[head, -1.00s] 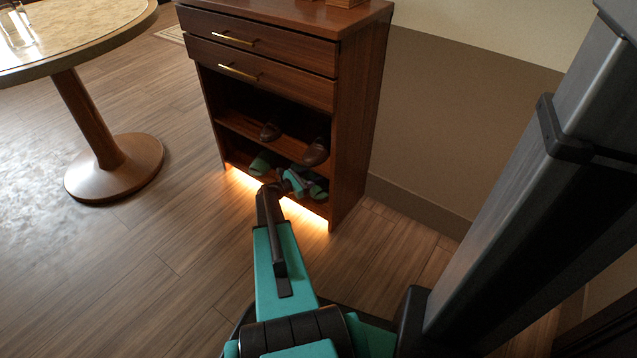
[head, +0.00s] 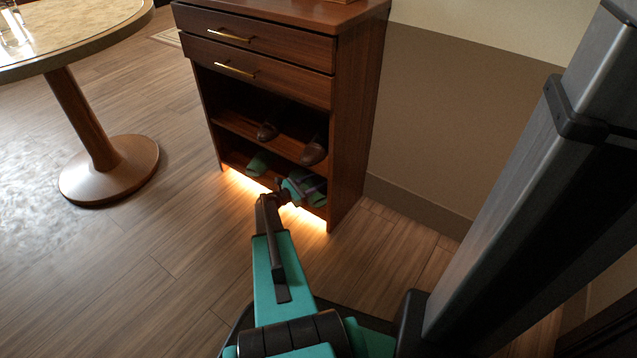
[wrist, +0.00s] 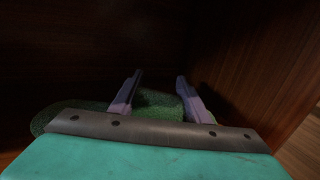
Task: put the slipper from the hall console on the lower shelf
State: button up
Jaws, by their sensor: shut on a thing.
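The hall console (head: 350,120) is a dark wood cabinet with two drawers above two open shelves. My gripper (head: 302,187) reaches into its lower shelf, toward the right side. It is shut on a green slipper (head: 317,198), partly hidden by the gripper in the head view. In the wrist view the pale fingers (wrist: 158,97) are on either side of the green slipper (wrist: 157,98), low in the dark compartment. Another green slipper (head: 258,164) is on the lower shelf to the left. I cannot tell whether the held slipper touches the shelf board.
Brown shoes (head: 314,152) stand on the upper shelf, just above my gripper. The console's side wall (wrist: 250,70) is close on the right in the wrist view. A round table (head: 100,150) stands at left. The floor (head: 130,260) before the console is clear.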

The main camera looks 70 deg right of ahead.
aim_at(305, 187)
jog(key=shift+f, duration=0.15)
jog(key=o, duration=1)
jog(key=shift+o, duration=0.2)
jog(key=shift+a+r, duration=0.1)
jog(key=shift+r, duration=0.1)
jog(key=shift+w+a, duration=0.25)
jog(key=shift+w, duration=0.05)
jog(key=p+v, duration=0.4)
jog(key=v, duration=0.7)
